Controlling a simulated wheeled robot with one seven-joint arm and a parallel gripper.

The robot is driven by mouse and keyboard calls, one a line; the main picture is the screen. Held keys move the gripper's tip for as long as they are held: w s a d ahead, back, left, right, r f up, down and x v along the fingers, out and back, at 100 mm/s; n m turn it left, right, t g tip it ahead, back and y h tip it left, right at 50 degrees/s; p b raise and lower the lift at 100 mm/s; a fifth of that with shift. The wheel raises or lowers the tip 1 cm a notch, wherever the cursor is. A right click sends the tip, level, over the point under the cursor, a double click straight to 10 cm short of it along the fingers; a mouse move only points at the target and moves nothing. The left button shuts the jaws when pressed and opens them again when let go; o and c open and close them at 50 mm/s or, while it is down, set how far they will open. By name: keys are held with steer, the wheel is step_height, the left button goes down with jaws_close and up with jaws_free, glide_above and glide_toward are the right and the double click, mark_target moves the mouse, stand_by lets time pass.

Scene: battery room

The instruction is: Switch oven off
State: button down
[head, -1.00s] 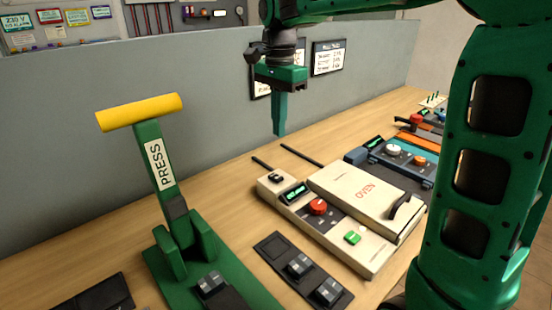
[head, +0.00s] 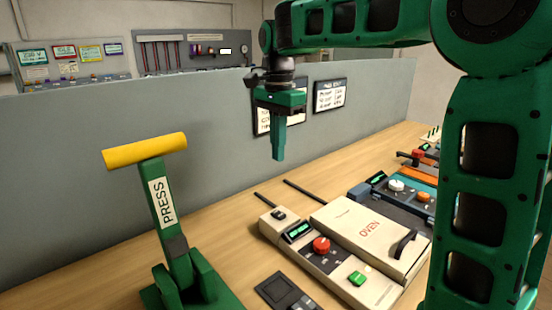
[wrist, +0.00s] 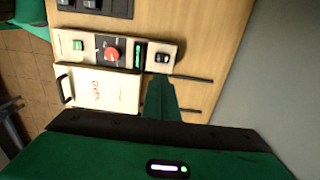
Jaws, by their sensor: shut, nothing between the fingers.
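The oven (head: 350,228) is a cream box on the bench with a lid marked OVEN and a dark handle. Its control strip has a red knob (head: 321,245), a green button (head: 357,278), a lit green display (head: 299,230) and a small black switch (head: 279,214) at the far end. The wrist view shows the same red knob (wrist: 112,54), green button (wrist: 78,44) and black switch (wrist: 162,57). My gripper (head: 278,158) points down, shut and empty, in the air above the back of the oven, touching nothing. In the wrist view my gripper (wrist: 160,82) appears near the switch end.
A green press (head: 165,210) with a yellow handle stands left of the oven. A blue-grey device (head: 392,195) with knobs sits to its right. A grey partition (head: 180,125) runs behind the bench. Two dark rods (head: 305,192) stick out behind the oven.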

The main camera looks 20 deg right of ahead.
step_height(320, 180, up, 8)
stand_by(0.5)
steer(key=shift+w+r, duration=0.1)
stand_by(0.4)
